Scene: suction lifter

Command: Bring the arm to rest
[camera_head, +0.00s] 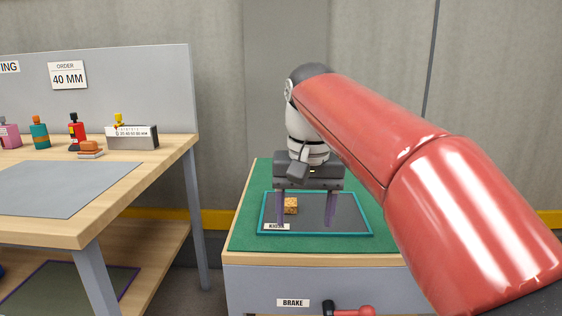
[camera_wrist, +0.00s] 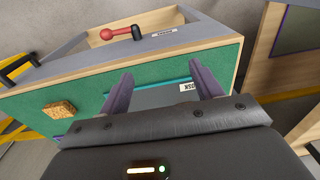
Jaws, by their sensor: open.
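My gripper (camera_head: 305,222) is open and empty, pointing down over the green-topped cart (camera_head: 245,228). In the head view its two purple-grey fingers stand apart above the dark teal-rimmed tray (camera_head: 370,222). The wrist view shows the open fingers (camera_wrist: 160,85) with nothing between them. A small tan, speckled block (camera_head: 291,206) appears between the fingers in the head view, but the wrist view shows this block (camera_wrist: 59,109) off to the left, apart from the fingers. My red arm reaches in from the right and hides part of the cart.
A workbench (camera_head: 150,150) stands at the left with several small tools and an order sign (camera_head: 67,75) reading 40 MM. The cart's front has a BRAKE label (camera_head: 293,302) and a red-handled lever (camera_head: 350,310). A floor gap separates bench and cart.

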